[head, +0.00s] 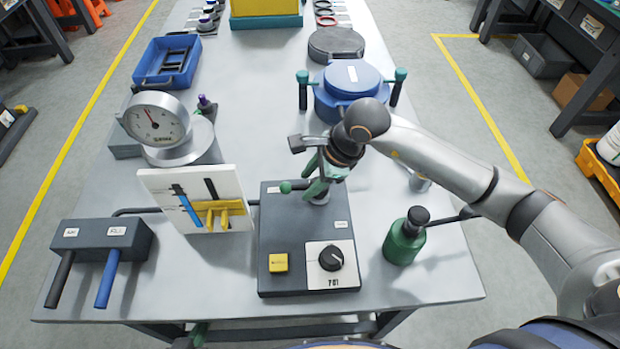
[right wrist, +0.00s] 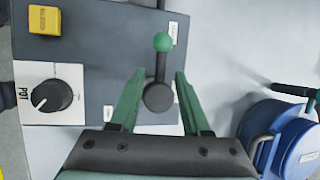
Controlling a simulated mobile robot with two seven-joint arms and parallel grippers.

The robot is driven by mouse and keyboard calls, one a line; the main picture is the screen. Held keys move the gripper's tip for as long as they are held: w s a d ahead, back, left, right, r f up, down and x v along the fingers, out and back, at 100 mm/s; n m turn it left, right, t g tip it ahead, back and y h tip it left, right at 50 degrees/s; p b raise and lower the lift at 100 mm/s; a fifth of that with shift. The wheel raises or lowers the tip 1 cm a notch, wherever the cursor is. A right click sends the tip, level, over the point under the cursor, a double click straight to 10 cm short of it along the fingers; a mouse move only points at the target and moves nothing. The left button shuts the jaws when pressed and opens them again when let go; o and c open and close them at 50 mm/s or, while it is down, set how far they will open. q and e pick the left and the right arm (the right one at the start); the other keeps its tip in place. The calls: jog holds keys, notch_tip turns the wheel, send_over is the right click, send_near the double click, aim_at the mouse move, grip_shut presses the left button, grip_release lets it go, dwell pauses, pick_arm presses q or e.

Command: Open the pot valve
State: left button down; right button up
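The pot valve lever is a dark bar with a green ball knob (head: 286,187) on the grey control box (head: 277,230). In the head view the lever points left from its round hub, which my gripper partly hides. In the right wrist view the knob (right wrist: 163,42) and hub (right wrist: 158,97) show clearly. My right gripper (head: 318,180) is over the hub. Its green fingers are open (right wrist: 156,80), one on each side of the lever, with gaps visible. The blue lidded pot (head: 350,80) stands behind. My left gripper is not seen.
The box also carries a yellow button (head: 278,262) and a black POT knob (head: 331,258). A green bottle (head: 405,237) stands right of it. A white board (head: 197,200), a dial gauge (head: 157,119) and a grey block with two levers (head: 100,240) are left.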

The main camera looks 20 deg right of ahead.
grip_shut()
dwell(1.3)
